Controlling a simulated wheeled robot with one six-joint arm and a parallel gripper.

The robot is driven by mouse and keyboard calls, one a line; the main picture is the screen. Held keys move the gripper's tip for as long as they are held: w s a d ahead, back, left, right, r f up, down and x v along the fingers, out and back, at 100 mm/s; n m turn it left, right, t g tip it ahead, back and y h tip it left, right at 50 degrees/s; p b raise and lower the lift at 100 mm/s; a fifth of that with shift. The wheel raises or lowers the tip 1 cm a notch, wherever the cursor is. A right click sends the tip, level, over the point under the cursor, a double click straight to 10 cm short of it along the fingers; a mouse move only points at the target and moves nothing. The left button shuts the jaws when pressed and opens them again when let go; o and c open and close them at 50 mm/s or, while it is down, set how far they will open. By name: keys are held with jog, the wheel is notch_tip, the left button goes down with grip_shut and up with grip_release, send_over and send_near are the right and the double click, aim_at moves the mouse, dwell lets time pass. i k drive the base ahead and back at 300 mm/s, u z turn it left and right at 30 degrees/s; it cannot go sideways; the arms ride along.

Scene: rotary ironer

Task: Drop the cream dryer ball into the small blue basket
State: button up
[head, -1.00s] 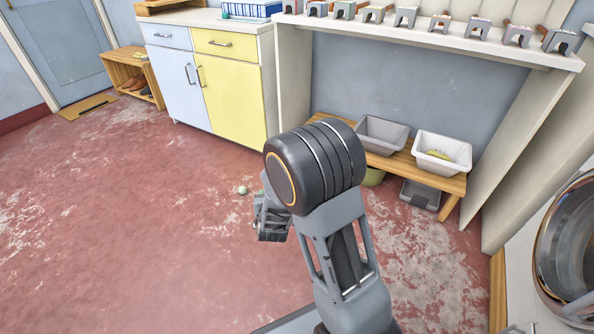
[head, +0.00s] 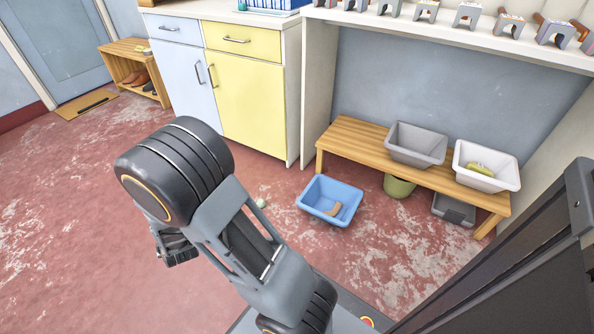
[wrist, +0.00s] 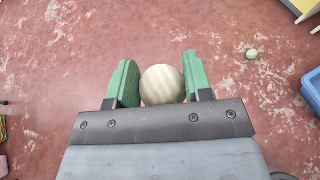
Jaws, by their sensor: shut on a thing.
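The cream dryer ball (wrist: 162,85) sits between the green fingers of my gripper (wrist: 160,84) in the wrist view, held over the floor. My gripper (head: 178,256) is partly hidden by my own arm in the head view, and the ball cannot be seen there. The blue basket (head: 313,193) stands on the floor in front of the wooden bench, to the right of my gripper, with a brown curved item (head: 333,209) inside. The basket's edge (wrist: 313,88) also shows at the right of the wrist view.
A pale green ball (head: 261,203) lies on the floor left of the basket. The wooden bench (head: 350,140) holds a grey tub (head: 416,147) and a white tub (head: 487,165). A green bin (head: 398,187) stands under it. Open floor lies to the left.

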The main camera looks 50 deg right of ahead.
aim_at(333, 209)
jog(key=z, duration=0.15)
jog(key=i, duration=0.9)
jog(key=z, duration=1)
jog(key=i, duration=0.55)
jog(key=z, duration=0.4)
